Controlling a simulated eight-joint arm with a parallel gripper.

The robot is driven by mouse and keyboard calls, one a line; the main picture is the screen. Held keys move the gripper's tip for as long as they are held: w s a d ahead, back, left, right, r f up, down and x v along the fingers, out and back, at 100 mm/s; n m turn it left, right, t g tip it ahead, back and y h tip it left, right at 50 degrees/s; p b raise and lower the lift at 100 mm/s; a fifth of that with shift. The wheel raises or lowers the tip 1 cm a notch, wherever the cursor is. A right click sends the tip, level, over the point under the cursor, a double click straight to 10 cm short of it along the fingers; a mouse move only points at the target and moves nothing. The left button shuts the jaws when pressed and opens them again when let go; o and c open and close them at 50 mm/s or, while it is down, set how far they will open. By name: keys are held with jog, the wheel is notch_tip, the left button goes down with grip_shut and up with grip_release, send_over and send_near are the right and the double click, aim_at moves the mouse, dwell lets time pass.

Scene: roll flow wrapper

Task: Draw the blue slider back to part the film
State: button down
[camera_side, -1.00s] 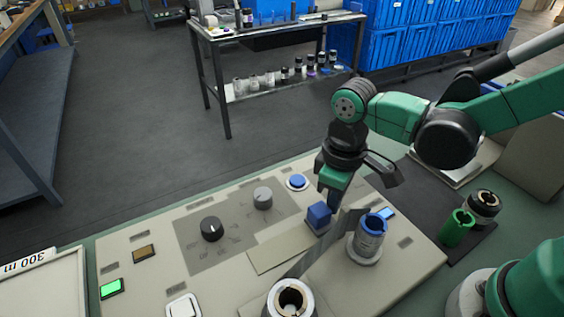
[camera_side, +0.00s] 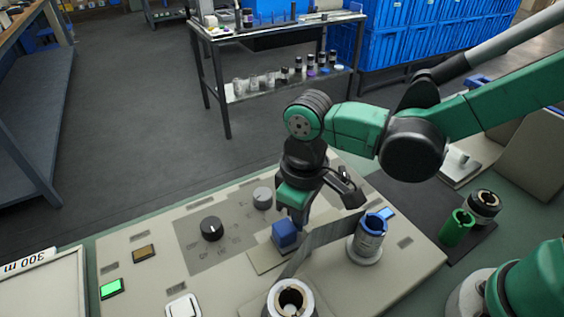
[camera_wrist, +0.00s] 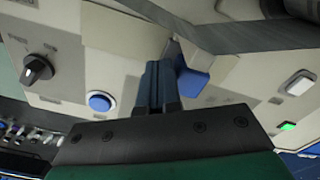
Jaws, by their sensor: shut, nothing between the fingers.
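The blue slider (camera_side: 285,234) is a small block on the beige panel, beside the grey film (camera_side: 328,236). The film runs as a strip between the front spool and the blue-topped spool (camera_side: 371,234); I cannot tell whether it is parted. My gripper (camera_side: 299,219) is shut and empty, pointing down, with its fingertips at the slider's far right side. In the wrist view the closed fingers (camera_wrist: 157,82) are beside the slider (camera_wrist: 193,79), with the film (camera_wrist: 240,38) beyond it. Whether they touch the slider is hard to tell.
The panel carries a black knob (camera_side: 211,229), a grey knob (camera_side: 262,196), a green lit button (camera_side: 111,288) and an amber button (camera_side: 144,252). The front spool (camera_side: 290,298) stands close by. A blue button (camera_wrist: 100,101) shows in the wrist view. A green cup (camera_side: 458,229) stands at right.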

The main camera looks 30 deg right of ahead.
aim_at(291, 223)
jog(key=shift+a, duration=1.5)
jog(key=shift+d, duration=0.65)
jog(key=shift+r, duration=4)
jog(key=d+m+t, duration=0.6)
jog(key=d+t, duration=0.1)
jog(key=d, duration=1.1)
jog(key=shift+a, duration=0.1)
